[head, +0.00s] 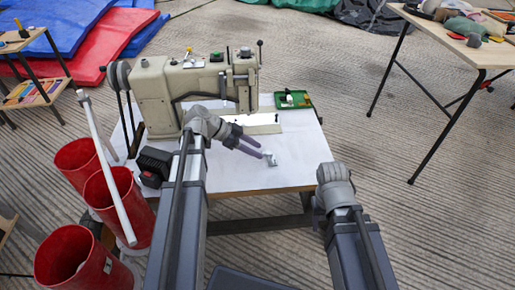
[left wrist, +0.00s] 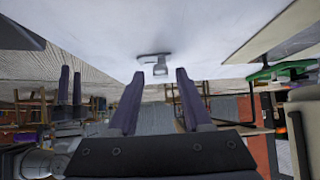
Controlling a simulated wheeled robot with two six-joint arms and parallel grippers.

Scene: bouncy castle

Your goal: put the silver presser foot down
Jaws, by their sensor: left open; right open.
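The small silver presser foot (head: 271,158) is on the white tabletop (head: 225,178), in front of the beige sewing machine (head: 170,95). It also shows in the left wrist view (left wrist: 158,66), ahead of and between the fingertips. My left gripper (head: 261,149) is open, its purple fingertips close beside the foot; I see no finger closed on it. The left wrist view shows its two fingers (left wrist: 160,76) spread apart. My right gripper (left wrist: 70,78) is open and empty in the left wrist view. In the head view its fingers are mostly hidden behind its wrist at the table's front right.
A green tray (head: 309,101) with small parts lies at the table's back right. A black box (head: 152,180) sits at the left edge. Red bins (head: 70,262), one with a white tube (head: 108,165), stand left of the table. The tabletop's front right is clear.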

